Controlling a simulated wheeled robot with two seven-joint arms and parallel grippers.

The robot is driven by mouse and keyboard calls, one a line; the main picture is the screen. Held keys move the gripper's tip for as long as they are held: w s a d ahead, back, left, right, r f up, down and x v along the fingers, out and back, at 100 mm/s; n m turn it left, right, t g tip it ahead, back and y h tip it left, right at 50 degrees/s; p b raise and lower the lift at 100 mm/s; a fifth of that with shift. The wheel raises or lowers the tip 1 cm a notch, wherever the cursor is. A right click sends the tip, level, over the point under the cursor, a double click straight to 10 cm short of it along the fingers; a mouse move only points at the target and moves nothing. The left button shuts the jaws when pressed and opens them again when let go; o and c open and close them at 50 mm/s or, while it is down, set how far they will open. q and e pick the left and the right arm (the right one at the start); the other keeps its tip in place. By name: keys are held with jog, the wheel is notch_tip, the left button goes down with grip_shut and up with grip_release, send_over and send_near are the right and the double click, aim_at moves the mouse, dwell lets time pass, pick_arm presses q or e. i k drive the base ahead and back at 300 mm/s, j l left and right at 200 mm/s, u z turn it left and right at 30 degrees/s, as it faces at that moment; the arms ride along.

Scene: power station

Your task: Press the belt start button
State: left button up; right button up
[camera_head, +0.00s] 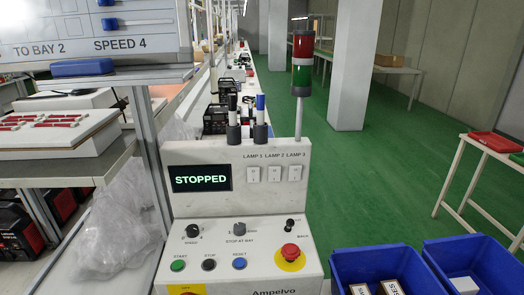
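The control console (262,205) stands in the middle of the head view. Its green START button (178,265) is at the lower left of the sloped panel. A black STOP button (209,264) and a blue RESET button (240,263) sit to its right. The display (202,178) reads STOPPED in green letters. Knobs for speed (192,231) and stop-at-bay (239,229) are above the buttons. A red mushroom button (290,252) on a yellow disc is at the right. Neither of my grippers is in view.
A red and green signal tower (302,62) rises behind the console. Blue bins (470,262) with boxes stand at the lower right. A plastic bag (118,225) hangs at the left beside a metal post. Green floor (390,150) is open at the right.

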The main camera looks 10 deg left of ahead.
aim_at(178, 264)
jog(key=u, duration=1.3)
